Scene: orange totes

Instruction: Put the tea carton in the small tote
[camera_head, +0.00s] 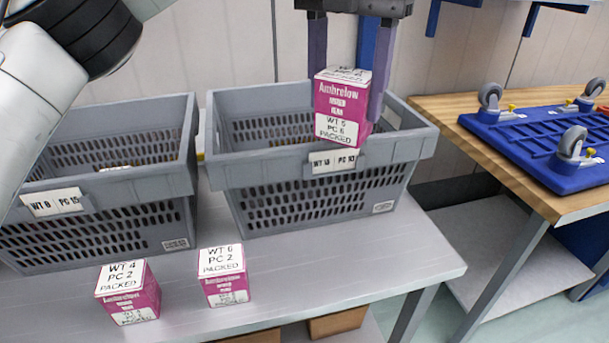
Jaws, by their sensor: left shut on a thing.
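My left gripper (346,98) points down from the top, its two fingers shut on a magenta and white tea carton (340,104) labelled "Ambrelow" and "WT 5 PC 6 PACKED". In the picture the carton overlaps the front rim of the right grey tote (290,160); its exact height above the tote is hard to tell. A second grey tote (100,185) stands to the left. Two similar cartons stand on the table in front: a "WT 4 PC 2" carton (128,292) and a "WT 6 PC 2" carton (223,276). My right gripper is out of view.
Both totes stand side by side on a grey table (390,270). A wooden bench (450,110) at right bears a blue wheeled platform (550,150). Brown boxes (338,322) sit below the table. The table's front right is clear.

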